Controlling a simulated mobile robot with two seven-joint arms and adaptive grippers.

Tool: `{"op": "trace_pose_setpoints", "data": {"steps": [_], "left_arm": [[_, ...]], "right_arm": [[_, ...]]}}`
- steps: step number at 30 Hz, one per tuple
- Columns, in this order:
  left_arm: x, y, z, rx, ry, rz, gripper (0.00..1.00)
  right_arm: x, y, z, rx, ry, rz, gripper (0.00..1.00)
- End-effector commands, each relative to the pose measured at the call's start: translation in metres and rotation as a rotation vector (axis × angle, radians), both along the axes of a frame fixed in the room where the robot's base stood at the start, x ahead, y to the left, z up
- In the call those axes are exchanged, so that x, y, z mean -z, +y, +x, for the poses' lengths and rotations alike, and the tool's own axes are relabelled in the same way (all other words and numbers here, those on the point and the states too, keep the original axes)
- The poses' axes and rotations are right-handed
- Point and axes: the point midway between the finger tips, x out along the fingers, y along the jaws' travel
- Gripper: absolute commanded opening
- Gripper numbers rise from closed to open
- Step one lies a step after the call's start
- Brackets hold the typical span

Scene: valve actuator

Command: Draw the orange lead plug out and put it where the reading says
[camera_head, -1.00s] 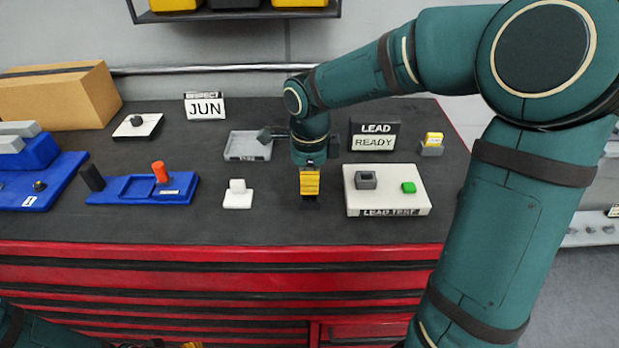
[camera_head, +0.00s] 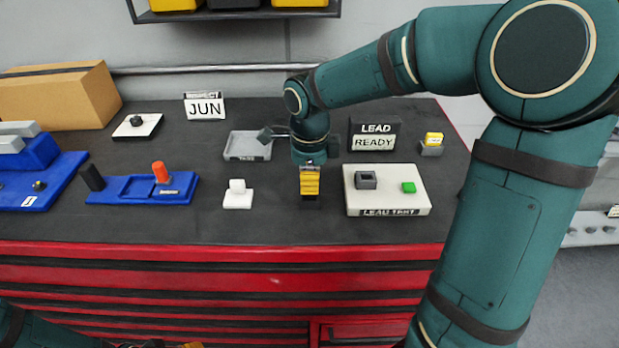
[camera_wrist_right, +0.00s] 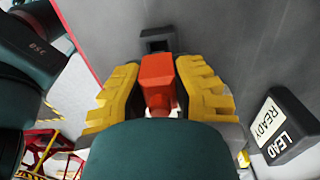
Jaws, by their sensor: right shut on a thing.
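My right gripper (camera_head: 310,182) is low over the dark bench top, left of the white lead test block (camera_head: 388,208). In the right wrist view its yellow fingers (camera_wrist_right: 158,92) are shut on the orange lead plug (camera_wrist_right: 157,72). A dark socket (camera_wrist_right: 157,36) shows just beyond the plug; I cannot tell whether the plug still sits in it. The head view hides the plug behind the gripper. The lead sign (camera_head: 375,135) reads READY and also shows in the right wrist view (camera_wrist_right: 280,125). Only a yellow scrap of my left gripper (camera_head: 192,345) shows at the bottom edge.
The lead test block carries a grey socket (camera_head: 366,180) and a green button (camera_head: 409,187). A yellow-topped grey holder (camera_head: 432,146) stands behind it. A grey tray (camera_head: 247,146), a white block (camera_head: 238,196) and a blue fixture with an orange peg (camera_head: 160,172) stand left.

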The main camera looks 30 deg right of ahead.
Motion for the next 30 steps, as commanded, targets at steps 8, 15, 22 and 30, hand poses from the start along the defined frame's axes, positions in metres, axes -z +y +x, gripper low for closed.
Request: {"op": "trace_pose_setpoints", "data": {"steps": [8, 15, 22, 30], "left_arm": [[0.005, 0.000, 0.000, 0.000, 0.000, 0.000, 0.47], [0.009, 0.000, 0.000, 0.000, 0.000, 0.000, 0.47], [0.013, 0.000, 0.000, 0.000, 0.000, 0.000, 0.47], [0.018, 0.000, 0.000, 0.000, 0.000, 0.000, 0.47]], "right_arm": [[0.007, 0.000, 0.000, 0.000, 0.000, 0.000, 0.00], [0.012, 0.000, 0.000, 0.000, 0.000, 0.000, 0.00], [0.017, 0.000, 0.000, -0.001, 0.000, 0.000, 0.00], [0.023, 0.000, 0.000, -0.001, 0.000, 0.000, 0.00]]}}
